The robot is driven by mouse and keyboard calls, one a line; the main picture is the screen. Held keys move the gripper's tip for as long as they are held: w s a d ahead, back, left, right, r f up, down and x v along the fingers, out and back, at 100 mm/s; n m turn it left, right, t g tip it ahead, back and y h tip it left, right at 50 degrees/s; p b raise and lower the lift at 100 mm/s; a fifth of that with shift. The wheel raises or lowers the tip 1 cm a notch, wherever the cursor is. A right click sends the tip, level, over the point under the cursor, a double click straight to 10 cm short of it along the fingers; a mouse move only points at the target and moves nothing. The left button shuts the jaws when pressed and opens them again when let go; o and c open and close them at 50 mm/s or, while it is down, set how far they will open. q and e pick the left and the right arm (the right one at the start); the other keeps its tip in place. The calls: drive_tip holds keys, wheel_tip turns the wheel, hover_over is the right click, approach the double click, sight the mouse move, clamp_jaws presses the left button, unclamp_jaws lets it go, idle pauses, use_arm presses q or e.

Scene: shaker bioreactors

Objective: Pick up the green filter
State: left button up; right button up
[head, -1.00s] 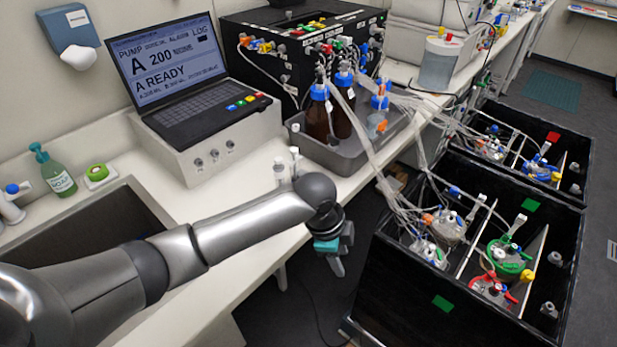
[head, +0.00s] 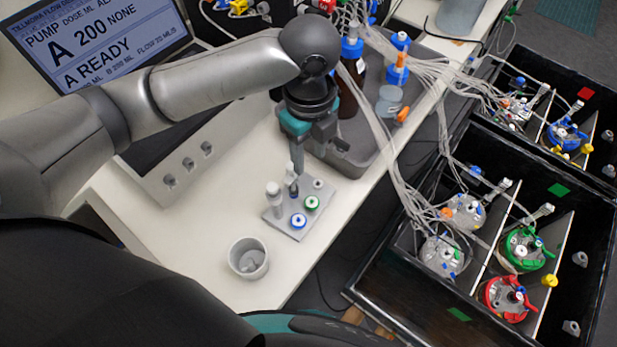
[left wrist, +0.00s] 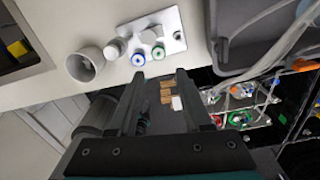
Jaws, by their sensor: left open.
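The green filter (head: 311,203) is a small disc with a green ring and a pale centre. It sits on a light grey holder plate (head: 278,226) on the bench, beside a blue-ringed filter (head: 298,220). In the left wrist view the green filter (left wrist: 158,52) shows just beyond the fingertips, with the blue one (left wrist: 138,59) to its left. My left gripper (head: 308,160) is open and empty, pointing down above the far side of the plate, apart from the filter. My right gripper is not in view.
A grey cup (head: 248,258) stands near the bench front. A grey tray (head: 365,160) with brown bottles and tubing is behind right. Black crates (head: 385,295) with vessels stand on the right. The bench left of the plate is clear.

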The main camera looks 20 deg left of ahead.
use_arm(q)
hover_over(311, 201)
wheel_tip(311, 201, down, 6)
drive_tip(key=r, duration=0.1)
drive_tip(key=f, duration=0.4)
drive_tip(key=shift+w+a+b, duration=0.15)
drive_tip(key=shift+a+b, duration=0.05)
drive_tip(key=shift+b, duration=0.2)
drive_tip(key=shift+f, duration=0.5)
drive_tip(key=f, duration=0.4)
drive_tip(key=shift+d+f, duration=0.2)
drive_tip(key=shift+f, duration=0.1)
clamp_jaws()
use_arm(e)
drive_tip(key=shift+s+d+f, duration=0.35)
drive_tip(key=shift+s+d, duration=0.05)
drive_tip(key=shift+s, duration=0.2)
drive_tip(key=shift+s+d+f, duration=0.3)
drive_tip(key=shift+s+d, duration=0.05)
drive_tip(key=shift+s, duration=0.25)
